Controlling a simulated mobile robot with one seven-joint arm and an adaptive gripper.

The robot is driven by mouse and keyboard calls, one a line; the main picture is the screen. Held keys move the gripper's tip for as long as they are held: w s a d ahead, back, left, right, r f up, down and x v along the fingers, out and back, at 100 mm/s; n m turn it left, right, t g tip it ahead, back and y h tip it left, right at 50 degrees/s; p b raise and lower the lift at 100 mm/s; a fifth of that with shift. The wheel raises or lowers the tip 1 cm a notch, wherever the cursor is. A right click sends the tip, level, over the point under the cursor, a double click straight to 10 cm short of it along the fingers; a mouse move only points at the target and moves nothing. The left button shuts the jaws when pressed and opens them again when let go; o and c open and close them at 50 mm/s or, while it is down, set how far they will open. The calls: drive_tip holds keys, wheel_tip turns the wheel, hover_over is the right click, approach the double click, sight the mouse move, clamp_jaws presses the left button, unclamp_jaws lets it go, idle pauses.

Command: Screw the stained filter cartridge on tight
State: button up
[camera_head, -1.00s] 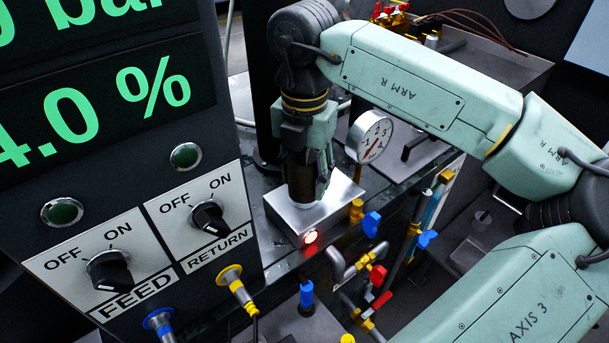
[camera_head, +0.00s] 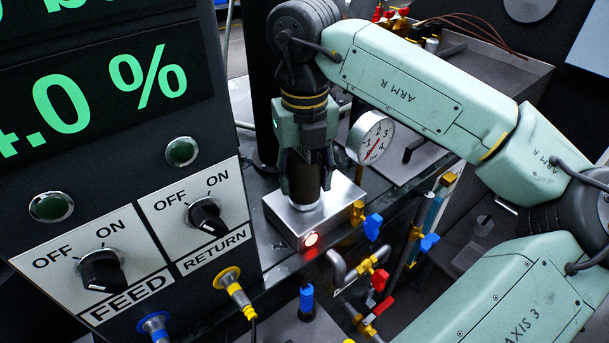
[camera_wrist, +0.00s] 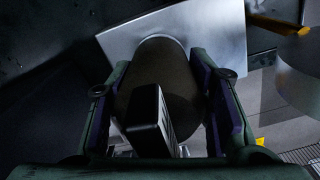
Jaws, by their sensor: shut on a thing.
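The stained filter cartridge (camera_head: 306,183) is a dark brown cylinder. It stands upright on the top of a silver metal block (camera_head: 345,200), with a pale ring at its foot. My gripper (camera_head: 304,178) points down from above and is shut on the cartridge, one finger on each side. In the wrist view, the cartridge (camera_wrist: 160,72) sits between the two fingers, with the silver block (camera_wrist: 215,30) beyond it. The thread under the cartridge is hidden. A red lamp (camera_head: 310,239) glows on the block's front face.
A pressure gauge (camera_head: 371,138) stands close to the right of my gripper. Blue, red and yellow valve handles (camera_head: 373,226) and pipes crowd the right front.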

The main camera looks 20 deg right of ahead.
drive_tip(key=o, duration=1.3)
drive_tip(key=shift+f, duration=0.1)
wheel_tip(320, 180, up, 12)
drive_tip(key=shift+s, duration=0.1)
